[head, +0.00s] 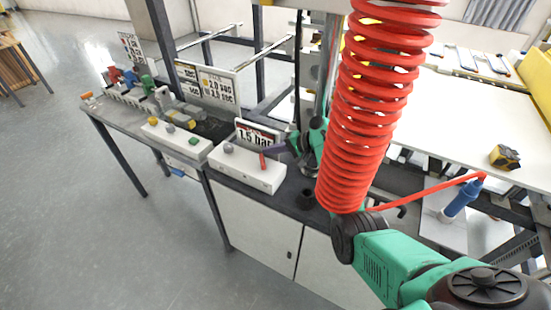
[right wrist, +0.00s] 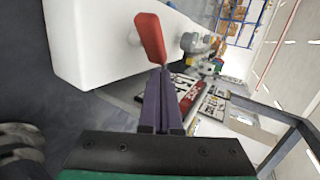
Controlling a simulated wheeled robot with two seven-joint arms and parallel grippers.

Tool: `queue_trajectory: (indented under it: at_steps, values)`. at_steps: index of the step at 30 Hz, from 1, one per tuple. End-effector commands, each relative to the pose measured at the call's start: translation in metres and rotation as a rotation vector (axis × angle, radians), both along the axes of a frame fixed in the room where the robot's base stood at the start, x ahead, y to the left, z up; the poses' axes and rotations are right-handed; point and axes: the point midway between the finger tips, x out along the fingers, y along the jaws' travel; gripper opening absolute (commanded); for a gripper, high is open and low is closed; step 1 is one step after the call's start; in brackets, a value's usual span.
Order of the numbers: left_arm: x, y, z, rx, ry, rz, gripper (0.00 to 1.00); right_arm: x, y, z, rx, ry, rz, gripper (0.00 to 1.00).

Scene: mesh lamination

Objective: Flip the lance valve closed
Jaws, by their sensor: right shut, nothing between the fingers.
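A red lever (head: 262,160) stands up from a white box (head: 245,180) on the bench, in front of a "1.5 bar" sign (head: 258,134). I take this lever for the lance valve. My right gripper (head: 271,150) is shut and empty, its purple fingers pointing left at the lever's upper part. In the right wrist view the shut fingertips (right wrist: 159,76) lie just below the lever's end (right wrist: 151,38); I cannot tell whether they touch. A blue lance (head: 462,199) with a red hose is at the right. My left gripper is not in view.
A grey knob (head: 228,148) sits on the box left of the lever. A second white box (head: 180,142) with knobs stands further left. A coiled red hose (head: 370,110) hangs in front of my right arm. A white tabletop (head: 450,125) lies to the right.

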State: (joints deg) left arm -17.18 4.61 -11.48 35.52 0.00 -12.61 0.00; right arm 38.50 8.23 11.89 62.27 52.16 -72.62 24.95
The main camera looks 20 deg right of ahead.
Motion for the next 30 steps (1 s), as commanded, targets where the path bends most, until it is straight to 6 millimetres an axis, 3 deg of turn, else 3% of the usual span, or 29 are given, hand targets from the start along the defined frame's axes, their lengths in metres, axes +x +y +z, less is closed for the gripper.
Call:
queue_trajectory:
  at_steps: [20, 23, 30]
  values:
    - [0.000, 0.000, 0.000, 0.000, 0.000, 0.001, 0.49, 0.000, 0.000, 0.004, 0.000, -0.001, 0.001, 0.00]
    - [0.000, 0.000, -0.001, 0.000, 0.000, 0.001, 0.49, 0.001, 0.000, 0.016, 0.000, -0.003, 0.002, 0.00]
    - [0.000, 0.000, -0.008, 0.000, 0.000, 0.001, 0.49, 0.001, 0.000, 0.071, -0.002, -0.008, 0.000, 0.00]
